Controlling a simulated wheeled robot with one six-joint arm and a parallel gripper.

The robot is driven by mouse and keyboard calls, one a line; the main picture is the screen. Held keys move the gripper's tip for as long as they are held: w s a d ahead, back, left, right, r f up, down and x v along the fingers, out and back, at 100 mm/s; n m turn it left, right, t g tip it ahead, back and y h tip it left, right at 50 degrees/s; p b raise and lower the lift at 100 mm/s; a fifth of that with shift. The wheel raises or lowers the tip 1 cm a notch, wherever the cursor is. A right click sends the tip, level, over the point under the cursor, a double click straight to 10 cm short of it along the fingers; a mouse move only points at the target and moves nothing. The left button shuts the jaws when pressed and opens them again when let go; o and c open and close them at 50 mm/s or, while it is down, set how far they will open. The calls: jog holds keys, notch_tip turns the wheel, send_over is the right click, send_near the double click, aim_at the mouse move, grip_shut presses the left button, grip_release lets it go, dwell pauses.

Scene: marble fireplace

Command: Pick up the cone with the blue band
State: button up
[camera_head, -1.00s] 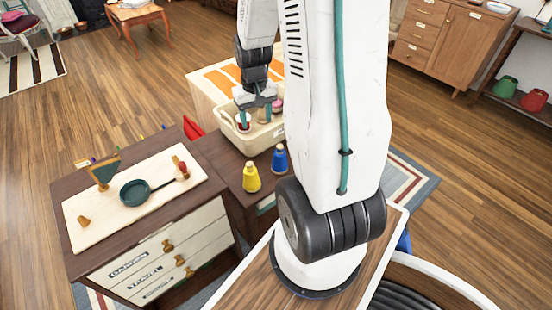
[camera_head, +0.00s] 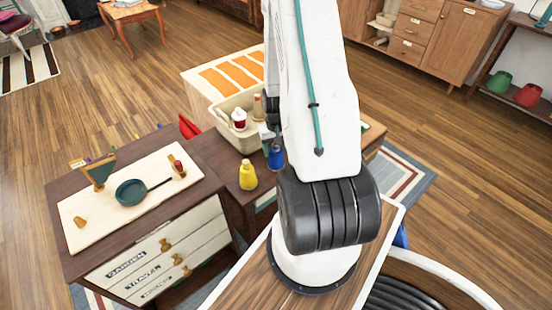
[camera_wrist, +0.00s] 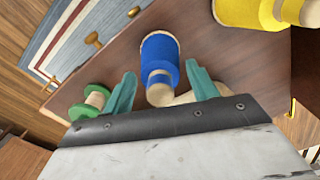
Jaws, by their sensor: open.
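The cone with the blue band (camera_head: 276,160) stands on the dark brown cabinet top in front of the cream bin. In the wrist view the cone (camera_wrist: 160,55) shows a wide blue band, pale rims and a narrower blue and tan end. My gripper (camera_wrist: 162,84) is open, with its teal fingers on either side of the cone's narrow end. No clear contact shows. In the head view my gripper (camera_head: 269,134) is right at the cone's top, partly hidden by my arm.
A yellow cone (camera_head: 248,177) stands close to the left of the blue one. The cream bin (camera_head: 229,140) behind holds a red-and-white item (camera_head: 239,119) and a tan one (camera_head: 258,106). A green spool (camera_wrist: 92,101) lies near one finger in the wrist view. A board with a pan (camera_head: 131,192) is left.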

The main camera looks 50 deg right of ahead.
jog(key=shift+f, duration=0.45)
jog(key=c, duration=1.1)
jog(key=shift+r, duration=0.1)
